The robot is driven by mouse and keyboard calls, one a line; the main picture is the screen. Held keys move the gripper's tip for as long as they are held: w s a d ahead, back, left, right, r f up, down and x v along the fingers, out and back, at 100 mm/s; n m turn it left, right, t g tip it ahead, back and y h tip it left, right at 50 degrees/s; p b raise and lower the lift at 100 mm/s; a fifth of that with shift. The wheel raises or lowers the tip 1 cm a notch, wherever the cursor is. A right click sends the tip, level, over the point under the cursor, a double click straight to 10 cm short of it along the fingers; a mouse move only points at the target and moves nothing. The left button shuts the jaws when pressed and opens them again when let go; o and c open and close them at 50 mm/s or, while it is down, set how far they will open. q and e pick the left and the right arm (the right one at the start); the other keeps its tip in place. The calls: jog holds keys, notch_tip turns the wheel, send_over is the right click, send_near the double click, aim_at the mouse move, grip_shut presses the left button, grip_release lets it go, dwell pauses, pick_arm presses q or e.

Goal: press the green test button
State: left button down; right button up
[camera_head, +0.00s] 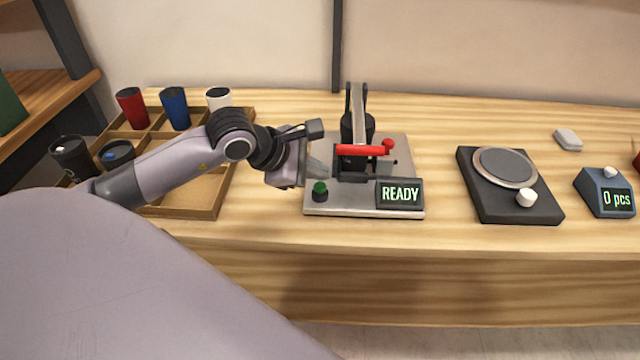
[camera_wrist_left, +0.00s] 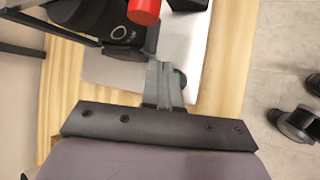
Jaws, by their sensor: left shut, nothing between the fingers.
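The green test button (camera_head: 320,187) sits on a dark base at the front left corner of the laser marker's grey plate (camera_head: 350,211). The marker (camera_head: 357,127) has a red bar across its front, and its display (camera_head: 400,193) reads READY. My left gripper (camera_head: 322,166) is shut and empty, just above and behind the button; I cannot tell whether it touches it. In the left wrist view the shut fingers (camera_wrist_left: 166,85) point at the plate. My right gripper is not in view.
A wooden divided tray (camera_head: 180,210) with several cups stands on the left, under my left arm. A dark scale-like device (camera_head: 510,205) and a counter (camera_head: 606,193) reading 0 pcs stand on the right. The table between marker and scale is clear.

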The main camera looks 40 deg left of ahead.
aim_at(316, 188)
pick_arm(q)
jog(key=shift+f, duration=0.1)
dwell(0.7)
jog(key=shift+f+b, duration=0.35)
jog(key=shift+b, duration=0.3)
jog(key=shift+f+b, duration=0.55)
jog(key=shift+b, duration=0.1)
dwell(0.5)
dwell(0.3)
jog(key=shift+r+p, duration=0.45)
jog(key=shift+r, duration=0.5)
jog(key=shift+r, duration=0.1)
jog(key=shift+r+p, duration=1.4)
jog(key=shift+r, duration=1.05)
